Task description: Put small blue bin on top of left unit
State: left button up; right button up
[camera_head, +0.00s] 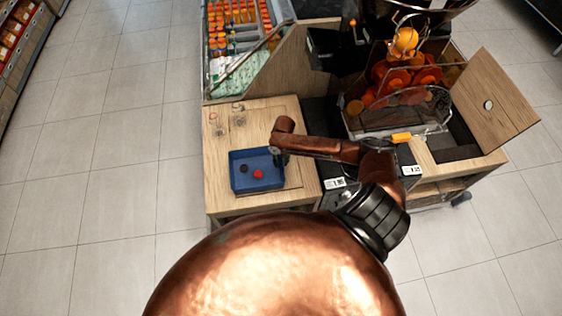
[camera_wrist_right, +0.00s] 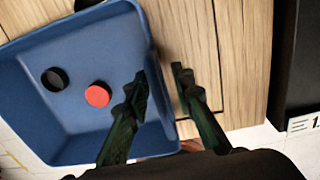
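The small blue bin (camera_head: 262,184) is over the wooden top of the left unit (camera_head: 222,200) in the head view, and I cannot tell whether it rests flat on it. It holds a red cap (camera_head: 258,174) and a black cap (camera_head: 244,168). In the right wrist view, the bin (camera_wrist_right: 100,45) fills the left side. My right gripper (camera_head: 280,158) is at the bin's right wall. Its fingers (camera_wrist_right: 160,85) are apart, one inside the bin and one outside, with the rim between them and a visible gap. My left gripper is not in view.
Clear glasses (camera_head: 238,116) stand at the back of the left unit's top. The orange juicer (camera_head: 400,85) stands to the right, with an open wooden panel (camera_head: 495,100). A bottle display (camera_head: 240,30) is behind. Tiled floor is free at left.

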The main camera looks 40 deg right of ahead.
notch_tip(320, 180, up, 12)
jog(key=shift+s+d+r, duration=0.1)
jog(key=shift+d+r, duration=0.05)
dwell(0.3)
